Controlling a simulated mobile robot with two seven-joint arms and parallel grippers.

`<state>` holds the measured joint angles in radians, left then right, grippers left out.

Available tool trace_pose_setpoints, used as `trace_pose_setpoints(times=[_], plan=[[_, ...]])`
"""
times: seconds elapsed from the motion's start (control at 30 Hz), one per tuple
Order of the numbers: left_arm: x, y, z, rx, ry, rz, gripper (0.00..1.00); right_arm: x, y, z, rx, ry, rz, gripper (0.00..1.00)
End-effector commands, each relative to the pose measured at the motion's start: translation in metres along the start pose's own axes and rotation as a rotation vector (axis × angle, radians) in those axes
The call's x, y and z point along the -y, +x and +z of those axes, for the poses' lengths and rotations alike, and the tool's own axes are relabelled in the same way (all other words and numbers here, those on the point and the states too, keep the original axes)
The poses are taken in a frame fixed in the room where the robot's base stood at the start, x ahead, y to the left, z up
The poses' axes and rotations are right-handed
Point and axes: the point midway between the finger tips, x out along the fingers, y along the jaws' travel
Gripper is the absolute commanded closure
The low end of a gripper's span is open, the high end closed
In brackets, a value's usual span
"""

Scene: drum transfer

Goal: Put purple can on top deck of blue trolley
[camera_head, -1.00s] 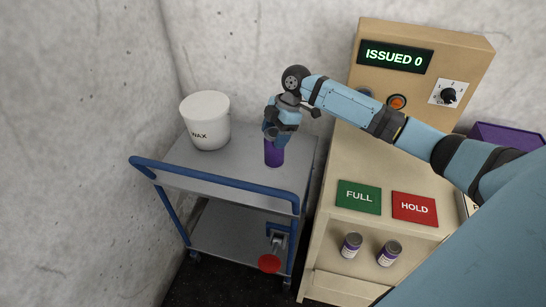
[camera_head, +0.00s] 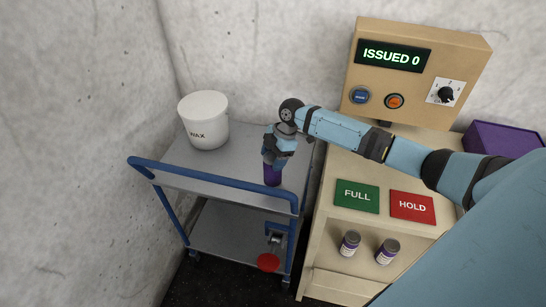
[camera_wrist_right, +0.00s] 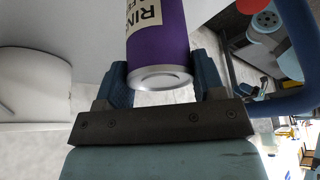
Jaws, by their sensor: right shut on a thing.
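The purple can (camera_head: 272,176) is at the right part of the top deck (camera_head: 232,172) of the blue trolley. It looks upright, and I cannot tell whether its base touches the deck. My right gripper (camera_head: 274,160) comes from above and is shut on the can's upper part. In the right wrist view the can (camera_wrist_right: 158,45), with a cream label and a silver end, sits between the two fingers (camera_wrist_right: 160,85). My left gripper is not in view.
A white WAX tub (camera_head: 204,120) stands on the deck's back left. The trolley's blue rail (camera_head: 215,181) runs along the front. A wooden cabinet with FULL (camera_head: 357,196) and HOLD (camera_head: 412,207) pads stands right; two small cans (camera_head: 349,243) sit on its lower shelf.

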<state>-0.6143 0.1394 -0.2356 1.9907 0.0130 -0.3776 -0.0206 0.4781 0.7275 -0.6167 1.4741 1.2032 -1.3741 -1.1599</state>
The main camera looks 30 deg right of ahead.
Motion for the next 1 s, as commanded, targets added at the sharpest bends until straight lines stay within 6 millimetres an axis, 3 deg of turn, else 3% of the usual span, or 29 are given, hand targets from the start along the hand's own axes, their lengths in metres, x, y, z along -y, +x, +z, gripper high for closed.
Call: trace_pose_setpoints(times=[0.07,0.1,0.2,0.57,0.67,1.0], plan=[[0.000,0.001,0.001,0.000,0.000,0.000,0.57,0.000,0.002,0.001,-0.001,0.000,0.001,0.90],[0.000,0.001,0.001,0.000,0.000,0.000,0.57,0.000,0.003,0.001,0.000,0.000,0.000,0.33],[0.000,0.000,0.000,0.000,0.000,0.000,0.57,0.000,0.002,0.001,0.000,0.000,0.000,0.12],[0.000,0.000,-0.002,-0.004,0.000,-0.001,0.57,0.000,-0.004,0.000,0.000,0.000,0.000,0.12],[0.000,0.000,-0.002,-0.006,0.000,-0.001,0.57,-0.001,-0.017,0.000,0.001,-0.001,0.002,0.12],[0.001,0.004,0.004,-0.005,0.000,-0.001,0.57,-0.001,-0.088,0.001,0.001,-0.001,0.002,0.12]])
